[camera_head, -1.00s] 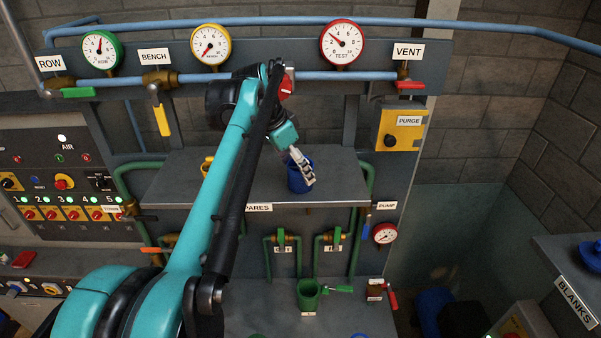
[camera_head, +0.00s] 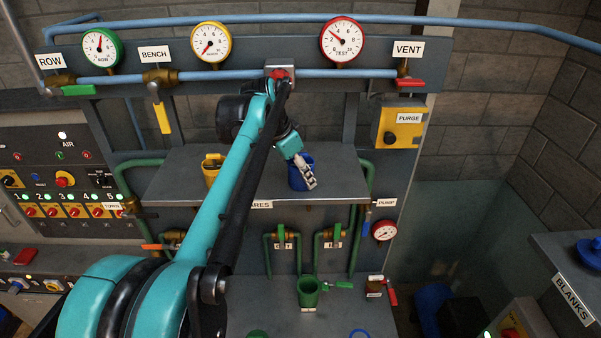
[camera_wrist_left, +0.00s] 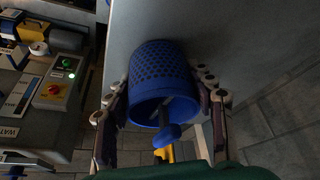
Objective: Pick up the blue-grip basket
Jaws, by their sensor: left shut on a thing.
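The blue-grip basket (camera_head: 297,181) is a blue perforated cup at the middle-right of the SPARES shelf in the head view. In the left wrist view the basket (camera_wrist_left: 157,62) shows its perforated side, open rim and blue grip. My left gripper (camera_head: 305,172) is shut on the basket, coming from above. In the left wrist view its fingers (camera_wrist_left: 160,82) lie on both sides of the basket. I cannot tell whether the basket touches the shelf, as its base is partly hidden. My right gripper is not in view.
The SPARES shelf (camera_head: 345,182) also carries a yellow container (camera_head: 212,168), partly behind my left arm. A blue pipe (camera_head: 350,76) and gauges run above. A green cup (camera_head: 309,291) stands on the lower bench. The shelf right of the basket is clear.

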